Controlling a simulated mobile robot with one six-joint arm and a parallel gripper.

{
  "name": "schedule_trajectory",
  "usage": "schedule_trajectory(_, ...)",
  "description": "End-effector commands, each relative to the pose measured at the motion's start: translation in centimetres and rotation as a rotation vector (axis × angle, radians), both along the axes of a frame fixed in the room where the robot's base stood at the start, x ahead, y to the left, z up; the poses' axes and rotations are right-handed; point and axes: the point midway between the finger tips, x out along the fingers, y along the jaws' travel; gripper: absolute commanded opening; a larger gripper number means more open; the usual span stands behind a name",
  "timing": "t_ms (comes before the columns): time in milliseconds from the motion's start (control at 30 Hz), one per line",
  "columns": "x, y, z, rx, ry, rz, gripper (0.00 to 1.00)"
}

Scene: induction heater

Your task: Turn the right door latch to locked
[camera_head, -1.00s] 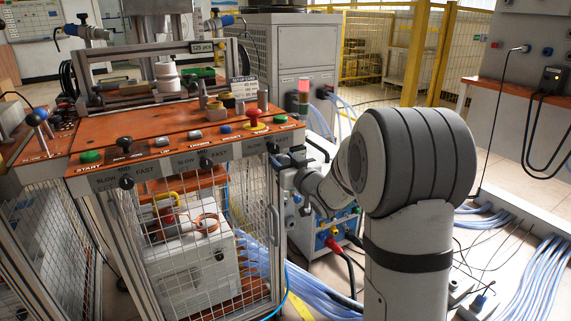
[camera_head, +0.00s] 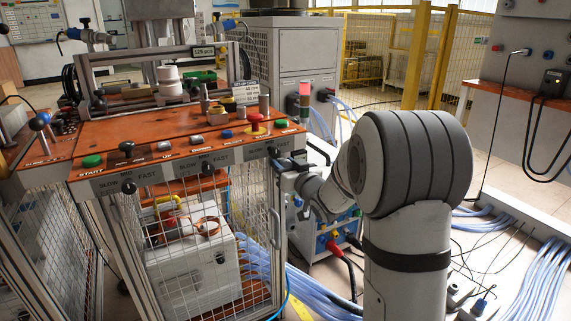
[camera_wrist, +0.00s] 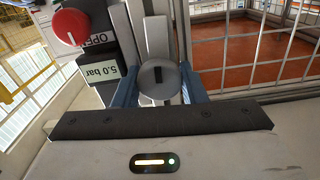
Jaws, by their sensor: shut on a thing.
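In the wrist view the right door latch (camera_wrist: 158,88) is a round grey knob with a dark slot that runs nearly upright in the picture. My gripper (camera_wrist: 157,80) has one blue finger on each side of the knob and is shut on it. In the head view my gripper (camera_head: 284,162) is at the right front corner post of the machine, beside the right end of the orange control panel. The latch cannot be made out there, as the gripper and wrist cover that spot.
A red knob (camera_wrist: 71,26) with an OPEN label and a "5.0 bar" tag (camera_wrist: 100,72) are close left of my fingers. The mesh door (camera_head: 205,250) hangs below the panel (camera_head: 150,135). A red emergency button (camera_head: 255,119) and a signal lamp (camera_head: 305,95) stand nearby. Blue hoses (camera_head: 320,290) lie on the floor.

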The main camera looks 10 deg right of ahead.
Motion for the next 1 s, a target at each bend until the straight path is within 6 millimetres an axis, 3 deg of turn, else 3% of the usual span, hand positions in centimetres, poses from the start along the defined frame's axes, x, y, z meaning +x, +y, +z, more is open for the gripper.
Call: schedule_trajectory(1000, 0.10, -0.40, 0.07, 0.874, 0.284, -0.004, 0.15)
